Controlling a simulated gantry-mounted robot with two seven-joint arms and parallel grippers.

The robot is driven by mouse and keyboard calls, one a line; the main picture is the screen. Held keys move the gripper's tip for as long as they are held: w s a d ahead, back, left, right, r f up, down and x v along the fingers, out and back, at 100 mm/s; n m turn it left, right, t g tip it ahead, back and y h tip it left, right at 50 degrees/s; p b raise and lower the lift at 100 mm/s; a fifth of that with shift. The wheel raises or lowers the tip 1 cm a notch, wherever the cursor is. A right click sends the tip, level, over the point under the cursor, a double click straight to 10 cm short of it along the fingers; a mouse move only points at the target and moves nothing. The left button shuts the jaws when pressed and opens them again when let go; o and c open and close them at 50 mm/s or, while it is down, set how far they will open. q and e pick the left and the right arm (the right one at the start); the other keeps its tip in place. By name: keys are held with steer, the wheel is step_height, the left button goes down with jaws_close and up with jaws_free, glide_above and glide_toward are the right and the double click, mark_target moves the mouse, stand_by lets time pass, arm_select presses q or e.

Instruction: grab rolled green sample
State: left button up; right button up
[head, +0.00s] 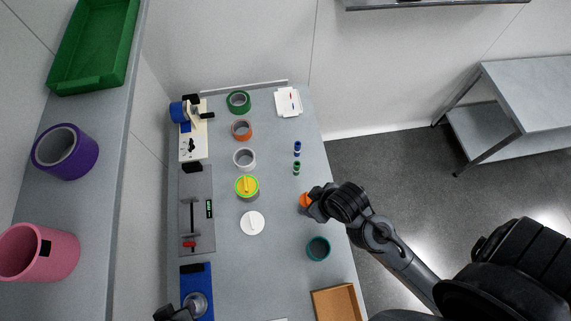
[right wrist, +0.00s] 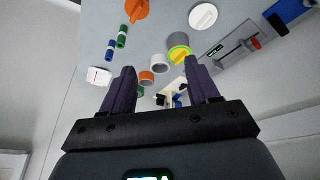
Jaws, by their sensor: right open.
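The rolled green sample (head: 296,168) is a small dark green roll on the grey table, right of centre in the head view. It also shows in the right wrist view (right wrist: 121,38), up and left of the fingers. A similar blue roll (head: 297,149) lies just beyond it; it shows in the right wrist view too (right wrist: 110,49). My right gripper (head: 313,208) is open and empty, nearer the front than the green roll and apart from it. Its spread fingers show in the right wrist view (right wrist: 160,69). A dark part of my left gripper (head: 172,313) shows at the bottom edge; its jaws are unclear.
An orange lid (head: 305,200) sits beside the right gripper, partly hidden by it. A teal ring (head: 318,248) and cardboard box (head: 336,303) are nearer the front. A white lid (head: 252,223) and yellow-green lidded jar (head: 246,187) stand left. A white tray (head: 288,102) lies behind.

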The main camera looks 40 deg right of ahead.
step_height(320, 180, down, 2)
steer(key=w+f, duration=0.1)
steer(key=w, duration=0.1)
steer(key=n+t+h+b, duration=0.5)
steer(key=n+h+b, duration=0.9)
steer(key=n+b, duration=0.85)
glide_toward(298, 162)
steer(key=w+d+f+m+b, duration=0.2)
steer(key=f, duration=0.1)
steer(key=shift+w+d+f+m, duration=0.1)
steer(key=shift+w+f+m, duration=0.1)
steer(key=shift+m, duration=0.15)
steer(key=shift+d+f+n+h+b, duration=0.1)
steer(key=shift+n+h+b, duration=0.3)
steer(key=shift+h+b, duration=0.15)
steer(key=shift+d+n, duration=0.2)
steer(key=shift+n, duration=0.1)
steer(key=shift+w+d, duration=0.2)
steer(key=shift+d, duration=0.25)
steer(key=shift+b+x, duration=0.7)
steer(key=shift+x, duration=2.45)
steer(key=shift+r, duration=0.2)
steer(key=c, duration=1)
